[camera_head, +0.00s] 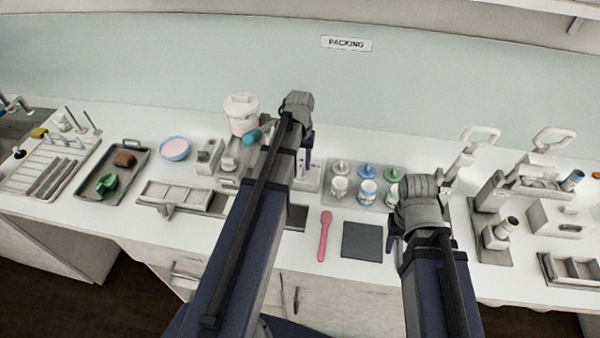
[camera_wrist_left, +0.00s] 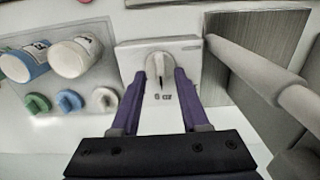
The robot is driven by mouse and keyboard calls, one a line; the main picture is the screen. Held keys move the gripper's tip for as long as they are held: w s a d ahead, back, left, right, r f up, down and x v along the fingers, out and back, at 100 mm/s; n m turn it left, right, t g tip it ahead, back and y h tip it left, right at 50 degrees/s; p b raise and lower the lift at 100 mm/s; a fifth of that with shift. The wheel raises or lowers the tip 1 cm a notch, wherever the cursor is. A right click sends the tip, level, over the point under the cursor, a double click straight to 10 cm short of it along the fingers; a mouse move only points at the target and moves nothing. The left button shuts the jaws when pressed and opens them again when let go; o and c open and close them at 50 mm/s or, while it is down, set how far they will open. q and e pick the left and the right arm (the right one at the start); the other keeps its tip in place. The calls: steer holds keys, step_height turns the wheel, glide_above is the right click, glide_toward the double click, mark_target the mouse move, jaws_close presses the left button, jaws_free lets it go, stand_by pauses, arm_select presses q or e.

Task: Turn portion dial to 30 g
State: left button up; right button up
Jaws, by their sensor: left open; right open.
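The portion dial (camera_wrist_left: 159,66) is a pale round knob on a white plate (camera_wrist_left: 130,58) in the left wrist view. A dark pointer line on it points down, towards small print (camera_wrist_left: 163,97) that I cannot read surely. My left gripper (camera_wrist_left: 161,75) is open, its purple fingers on either side of the knob; I cannot tell whether they touch it. In the head view my left gripper (camera_head: 307,150) is beside the white dial housing (camera_head: 308,178), and my arm hides much of that area. My right gripper (camera_head: 401,246) is open, low beside the dark square mat.
A pink spatula (camera_head: 324,236) and a dark mat (camera_head: 361,241) lie in front. A white bucket (camera_head: 241,114) stands behind my left arm. In the left wrist view a pale cylindrical bar (camera_wrist_left: 262,72) runs close on the right.

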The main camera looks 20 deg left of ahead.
arm_select(q)
step_height(320, 180, down, 2)
steer(key=shift+f+b, duration=0.1)
steer(key=shift+b, duration=0.5)
steer(key=shift+c, duration=0.2)
jaws_close()
